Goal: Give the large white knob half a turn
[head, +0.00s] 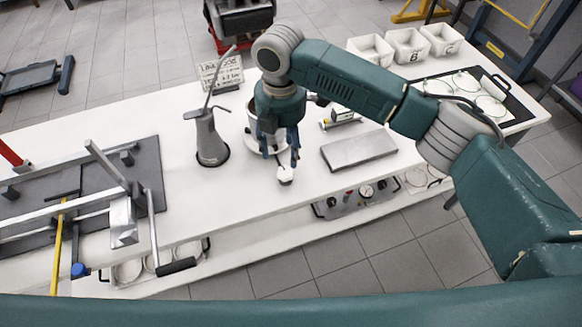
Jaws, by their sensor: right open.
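A small round white piece (286,176), which looks like the large white knob, is near the front edge of the white bench (240,190). My right gripper (281,156) points down just above and behind it, with its fingers apart. I cannot tell whether a fingertip touches the white piece. The fingers partly hide a white round container (252,136) behind them. My left gripper is not in view.
A grey oil can (210,140) stands left of my right gripper, and a flat grey plate (358,150) lies to its right. White bins (408,45) stand at the back right. A frame with bars (125,215) fills the left.

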